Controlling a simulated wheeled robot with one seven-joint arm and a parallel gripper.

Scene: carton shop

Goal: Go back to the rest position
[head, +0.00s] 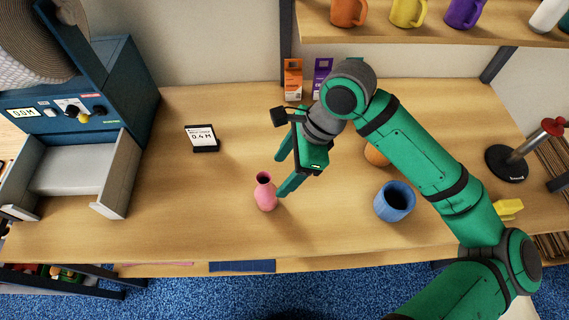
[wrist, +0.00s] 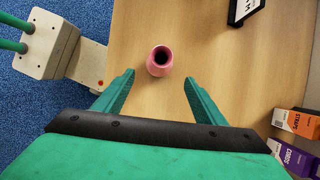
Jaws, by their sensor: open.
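My green arm reaches in from the right over the wooden table (head: 200,235). My gripper (head: 279,175) is open, with its two fingers apart and nothing between them. In the wrist view, the open gripper (wrist: 157,82) has a pink vase (wrist: 160,60) just beyond its fingertips. In the head view the pink vase (head: 265,192) stands upright on the table, close to the lower finger. I cannot tell whether they touch.
A blue cup (head: 394,201) and a partly hidden orange round object (head: 376,156) are near my arm. A sign (head: 202,138), small boxes (head: 293,80) and a blue machine (head: 75,110) also stand here. A shelf with mugs (head: 408,12) is above. The table's left middle is clear.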

